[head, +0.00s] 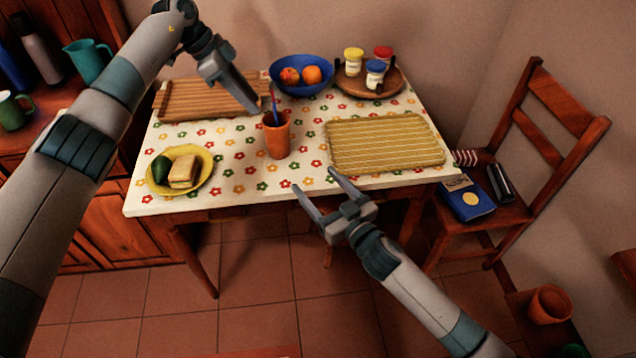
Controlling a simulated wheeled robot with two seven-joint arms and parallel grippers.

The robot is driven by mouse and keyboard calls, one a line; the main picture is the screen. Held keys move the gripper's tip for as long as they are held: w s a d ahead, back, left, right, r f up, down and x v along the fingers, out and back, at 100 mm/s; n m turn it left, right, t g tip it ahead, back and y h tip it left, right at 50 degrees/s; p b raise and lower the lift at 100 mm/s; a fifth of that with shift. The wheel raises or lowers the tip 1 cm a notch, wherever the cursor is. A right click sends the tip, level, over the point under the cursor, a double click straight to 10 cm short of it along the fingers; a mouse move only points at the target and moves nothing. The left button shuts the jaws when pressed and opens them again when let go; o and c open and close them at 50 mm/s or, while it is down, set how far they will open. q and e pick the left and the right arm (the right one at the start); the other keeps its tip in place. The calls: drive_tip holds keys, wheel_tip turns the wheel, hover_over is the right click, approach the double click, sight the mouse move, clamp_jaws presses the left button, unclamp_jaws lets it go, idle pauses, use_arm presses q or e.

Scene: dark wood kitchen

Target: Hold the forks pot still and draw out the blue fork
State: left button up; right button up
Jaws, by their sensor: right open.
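The forks pot (278,143), an orange-brown cup, stands upright near the middle of the flowered table. A blue fork (274,103) sticks up out of it, with a thin reddish handle close beside it. My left gripper (257,112) comes down from the upper left, its tip close to the left of the pot's rim and the fork. Its fingers overlap in this view, so I cannot tell its opening or any contact. My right gripper (313,179) is open and empty at the table's front edge, right of and nearer than the pot.
A yellow plate (205,181) with a sandwich and a green item is left of the pot. A yellow woven mat (384,143) lies right. Behind are a slatted wooden board (190,100), a blue fruit bowl (302,88) and a round tray (398,84) with jars. A chair (545,125) stands right.

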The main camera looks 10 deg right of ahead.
sight(284, 145)
drive_tip(key=shift+w+a, duration=0.1)
drive_tip(key=x, duration=1.7)
drive_tip(key=shift+w, duration=0.1)
use_arm(q)
drive_tip(key=shift+c, duration=0.3)
use_arm(e)
drive_tip(key=c, duration=1.1)
drive_tip(key=shift+c, duration=0.2)
use_arm(q)
drive_tip(key=s+d+r+m+t+y, duration=0.4)
drive_tip(key=s+d+r+m+y, duration=0.1)
drive_tip(key=m, duration=1.2)
drive_tip(key=shift+s+d+r+t+y, duration=0.2)
drive_tip(key=shift+d+r+t+y, duration=0.1)
drive_tip(key=shift+d+r+y, duration=0.3)
